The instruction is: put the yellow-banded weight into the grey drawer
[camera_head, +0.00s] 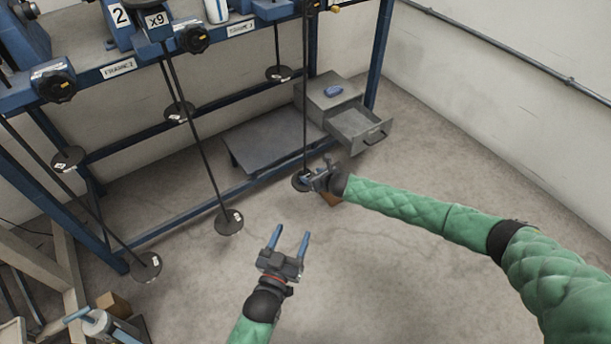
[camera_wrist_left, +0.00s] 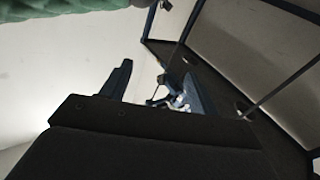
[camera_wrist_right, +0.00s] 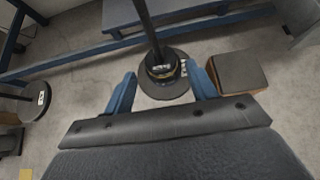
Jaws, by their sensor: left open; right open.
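The grey drawer (camera_head: 358,122) is pulled open from a small grey cabinet (camera_head: 312,103) at the back right, and its tray looks empty. A dark round weight (camera_wrist_right: 163,72) with pale labels sits on the hanger's disc (camera_wrist_right: 163,90) at the foot of a rod in the right wrist view; a yellow band cannot be made out clearly. My right gripper (camera_head: 318,176) is open beside that rod's foot, its blue fingers on either side of the disc in the right wrist view. My left gripper (camera_head: 289,236) is open and empty above the floor, at lower centre.
A blue object (camera_head: 333,90) lies on the cabinet. A low grey platform (camera_head: 265,140) stands left of it. Several other rods with discs, such as one disc (camera_head: 229,222), hang from the blue frame. A brown box (camera_wrist_right: 240,71) is right of the weight.

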